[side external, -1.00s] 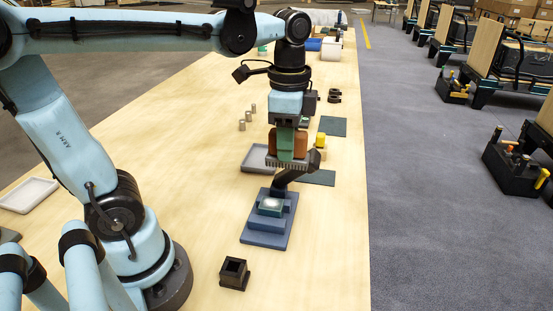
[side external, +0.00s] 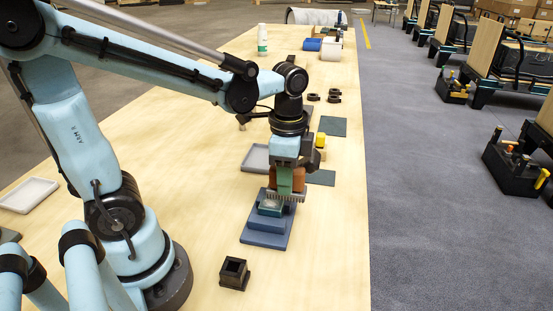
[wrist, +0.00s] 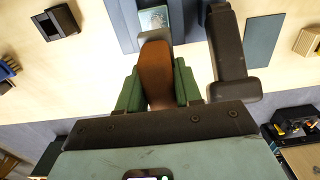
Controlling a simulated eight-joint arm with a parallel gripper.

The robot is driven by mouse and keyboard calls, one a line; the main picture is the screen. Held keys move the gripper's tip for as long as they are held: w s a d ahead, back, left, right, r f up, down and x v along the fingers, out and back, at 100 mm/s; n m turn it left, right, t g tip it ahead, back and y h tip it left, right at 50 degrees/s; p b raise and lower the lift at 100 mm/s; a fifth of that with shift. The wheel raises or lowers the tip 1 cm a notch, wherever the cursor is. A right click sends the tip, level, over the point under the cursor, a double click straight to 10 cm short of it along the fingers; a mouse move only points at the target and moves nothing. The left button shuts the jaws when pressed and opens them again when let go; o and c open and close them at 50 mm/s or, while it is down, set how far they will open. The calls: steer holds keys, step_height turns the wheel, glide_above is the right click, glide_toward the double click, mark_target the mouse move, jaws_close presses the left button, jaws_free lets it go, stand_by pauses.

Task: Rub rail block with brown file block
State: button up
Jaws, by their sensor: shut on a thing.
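My gripper (side external: 285,184) is shut on the brown file block (side external: 299,180), which has a toothed grey underside. In the wrist view the brown block (wrist: 155,72) sits between my green fingers. The rail block (side external: 270,207), greenish with a pale top, sits on a stepped blue base (side external: 262,240). In the wrist view the rail block (wrist: 153,18) shows just past the file block's end. The file block is at the rail block's far right edge, close to its top; I cannot tell whether they touch.
A dark clamp-like bar (wrist: 228,50) stands right beside the file block in the wrist view. A black square holder (side external: 234,273) sits in front of the base.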

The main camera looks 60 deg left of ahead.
steer(key=shift+f, duration=0.8)
steer(key=shift+w+f, duration=0.1)
steer(key=shift+f, duration=0.65)
steer(key=shift+s+a+r, duration=0.3)
steer(key=shift+s+r, duration=0.05)
steer(key=shift+c, duration=0.3)
steer(key=shift+s+a+r, duration=0.1)
steer(key=shift+s+a, duration=0.15)
steer(key=shift+s, duration=0.05)
steer(key=shift+s+a+f, duration=0.2)
steer(key=shift+a+f, duration=0.05)
steer(key=shift+a, duration=0.05)
steer(key=shift+s+a+f, duration=0.15)
steer(key=shift+s+a, duration=1.35)
steer(key=shift+s, duration=0.05)
steer(key=w+d, duration=0.4)
steer(key=shift+w+d, duration=0.25)
steer(key=shift+w, duration=0.05)
steer(key=shift+w+d, duration=0.1)
steer(key=shift+d, duration=0.05)
steer(key=shift+r, duration=4.05)
steer(key=shift+f, duration=0.1)
